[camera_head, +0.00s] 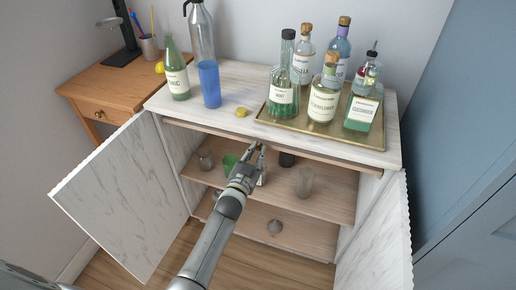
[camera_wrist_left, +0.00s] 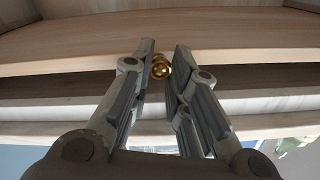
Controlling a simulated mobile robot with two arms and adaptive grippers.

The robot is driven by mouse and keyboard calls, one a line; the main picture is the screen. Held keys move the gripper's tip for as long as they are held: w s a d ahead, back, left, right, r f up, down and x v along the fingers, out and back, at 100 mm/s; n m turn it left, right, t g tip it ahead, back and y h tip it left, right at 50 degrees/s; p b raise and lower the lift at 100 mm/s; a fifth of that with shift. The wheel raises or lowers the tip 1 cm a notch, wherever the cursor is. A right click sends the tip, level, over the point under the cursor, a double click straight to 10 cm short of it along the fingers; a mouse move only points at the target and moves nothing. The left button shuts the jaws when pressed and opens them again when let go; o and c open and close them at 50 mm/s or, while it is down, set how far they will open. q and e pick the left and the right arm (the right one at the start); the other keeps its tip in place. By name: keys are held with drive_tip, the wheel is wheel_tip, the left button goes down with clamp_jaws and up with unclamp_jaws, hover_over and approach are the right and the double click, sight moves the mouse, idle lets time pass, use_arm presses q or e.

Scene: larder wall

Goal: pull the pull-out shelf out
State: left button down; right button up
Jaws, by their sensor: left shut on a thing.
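The pull-out shelf (camera_head: 320,157) is a thin wooden board just under the marble top of the open cabinet. Its front edge shows as a narrow strip. In the left wrist view the pale wooden board (camera_wrist_left: 235,65) carries a small gold knob (camera_wrist_left: 160,68). My left gripper (camera_head: 260,148) is at the middle of the shelf's front edge. In the left wrist view its fingers (camera_wrist_left: 163,62) are shut on the knob, one on each side. The knob is hidden by the gripper in the head view. My right gripper is not in view.
Several bottles stand on a gold tray (camera_head: 262,118) on the cabinet top (camera_head: 235,80). A blue tumbler (camera_head: 209,84), a green bottle (camera_head: 176,72) and a lemon piece (camera_head: 241,112) stand to the left. Both doors, left (camera_head: 125,195) and right (camera_head: 380,240), are open. Glasses sit on the inner shelf (camera_head: 335,198).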

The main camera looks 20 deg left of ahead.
use_arm(q)
drive_tip(key=s+p, duration=0.8)
drive_tip(key=s, duration=1.6)
drive_tip(key=shift+s+a+r, duration=0.15)
drive_tip(key=shift+s+a, duration=0.1)
drive_tip(key=shift+a, duration=0.2)
drive_tip(key=c, duration=1.3)
unclamp_jaws()
drive_tip(key=shift+c, duration=0.2)
drive_tip(key=s, duration=1.2)
drive_tip(key=shift+a, duration=0.2)
